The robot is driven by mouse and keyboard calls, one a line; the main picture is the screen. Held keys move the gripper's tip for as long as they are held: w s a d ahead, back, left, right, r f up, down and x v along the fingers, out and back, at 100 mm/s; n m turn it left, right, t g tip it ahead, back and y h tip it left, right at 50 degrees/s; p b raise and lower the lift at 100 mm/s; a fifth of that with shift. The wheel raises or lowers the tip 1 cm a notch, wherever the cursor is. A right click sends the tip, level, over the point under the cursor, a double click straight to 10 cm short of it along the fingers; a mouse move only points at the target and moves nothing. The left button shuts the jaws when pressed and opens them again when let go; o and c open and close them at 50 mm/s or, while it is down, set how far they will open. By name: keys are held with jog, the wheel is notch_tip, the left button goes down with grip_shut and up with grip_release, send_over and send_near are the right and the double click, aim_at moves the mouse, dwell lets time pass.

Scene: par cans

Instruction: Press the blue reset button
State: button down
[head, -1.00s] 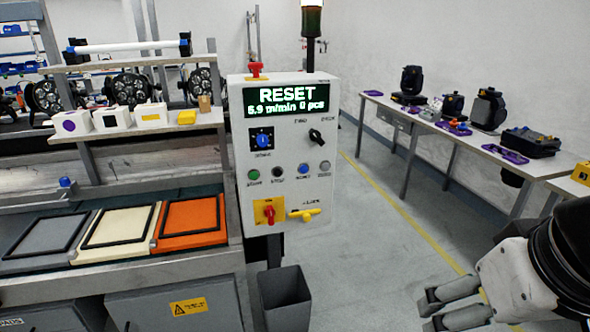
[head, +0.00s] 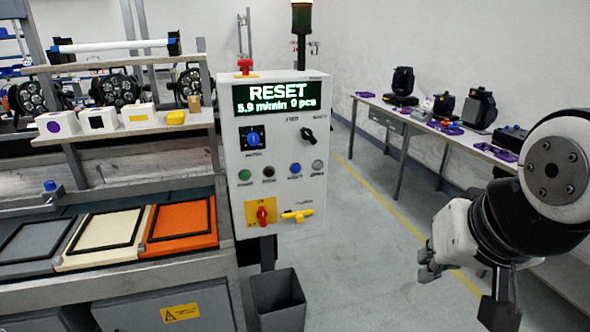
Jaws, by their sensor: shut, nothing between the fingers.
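The blue reset button (head: 295,169) is on the front of the white control box (head: 277,193), in a row of round buttons below the display. It sits between a black button (head: 268,172) and a grey one (head: 317,166). The display (head: 269,96) reads RESET. My gripper (head: 424,266) is at the right, well apart from the box and lower than the button row. Its fingers are small in view and look closed and empty.
A yellow handle (head: 297,215) and a red-and-yellow switch (head: 262,214) sit low on the box. A dark bin (head: 278,300) stands below it. A bench with coloured trays (head: 178,228) is at left, a long table (head: 440,138) at right. Open floor lies between box and gripper.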

aim_at(297, 168)
jog(key=w+a+f+m+t+y+b, duration=0.1)
jog(key=w+a+f+m+t+b, duration=0.2)
jog(key=w, duration=0.7)
jog(key=w+a+f+m+t+y+b, duration=0.2)
jog(key=w+a+f+m+t+b, duration=0.1)
jog(key=w, duration=0.7)
jog(key=w+a+f+m+t+y+b, duration=0.1)
jog(key=w+a+f+m+t+b, duration=0.2)
jog(key=w, duration=0.7)
jog(key=a+m+t+b, duration=0.1)
jog(key=a+m+t, duration=0.1)
jog(key=a+m, duration=0.1)
jog(key=shift+a+m+y, duration=0.3)
jog(key=shift+a+y, duration=0.05)
jog(key=shift+y, duration=0.05)
jog(key=x, duration=1.3)
jog(key=shift+w+b, duration=0.2)
jog(key=shift+b, duration=0.1)
jog(key=shift+w+a, duration=0.1)
jog(key=shift+w, duration=0.15)
